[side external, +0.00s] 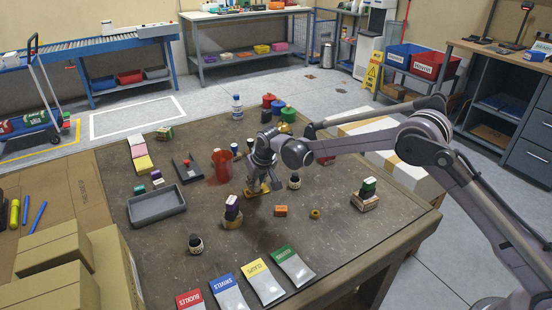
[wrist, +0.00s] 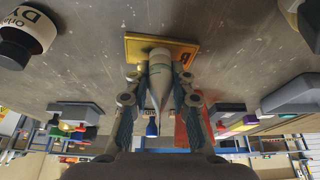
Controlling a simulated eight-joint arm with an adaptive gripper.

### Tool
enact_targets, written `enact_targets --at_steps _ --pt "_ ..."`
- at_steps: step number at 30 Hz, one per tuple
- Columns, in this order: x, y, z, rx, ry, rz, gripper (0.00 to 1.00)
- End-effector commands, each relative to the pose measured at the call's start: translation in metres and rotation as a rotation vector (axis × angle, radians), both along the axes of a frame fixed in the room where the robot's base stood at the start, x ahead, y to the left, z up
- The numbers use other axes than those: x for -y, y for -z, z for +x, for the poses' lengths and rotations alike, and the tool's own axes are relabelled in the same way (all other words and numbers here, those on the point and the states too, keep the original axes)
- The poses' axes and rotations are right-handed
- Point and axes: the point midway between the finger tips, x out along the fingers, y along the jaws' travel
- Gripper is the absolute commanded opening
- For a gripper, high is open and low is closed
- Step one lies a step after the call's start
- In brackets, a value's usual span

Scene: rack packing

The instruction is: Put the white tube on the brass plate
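The white tube (wrist: 160,82) stands between the fingers of my gripper (wrist: 161,78) in the wrist view, with its tapered end toward the camera. Both fingertips lie close against its sides, and my gripper looks shut on it. Its wide end is over the yellow brass plate (wrist: 184,48); I cannot tell whether it touches. In the side view my gripper (side external: 261,184) points down at the brass plate (side external: 251,193), which lies on the table. The tube is mostly hidden there by the fingers.
A dark bottle (side external: 295,182) and an orange box (side external: 281,211) stand close right of my gripper. A grey tray (side external: 157,206) lies farther left. The table's front middle has bare room.

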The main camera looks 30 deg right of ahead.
Motion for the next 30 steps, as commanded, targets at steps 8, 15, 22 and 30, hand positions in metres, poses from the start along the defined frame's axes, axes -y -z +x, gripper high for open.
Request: enact_targets --at_steps 8,15,22,30 --pt "0.000 0.000 0.000 0.000 0.000 0.000 0.45" --pt "0.000 -0.007 -0.001 0.000 0.000 0.000 0.45" --pt "0.000 -0.036 -0.014 0.000 0.000 0.000 0.45" --pt "0.000 -0.080 -0.032 0.000 -0.001 0.000 0.45"
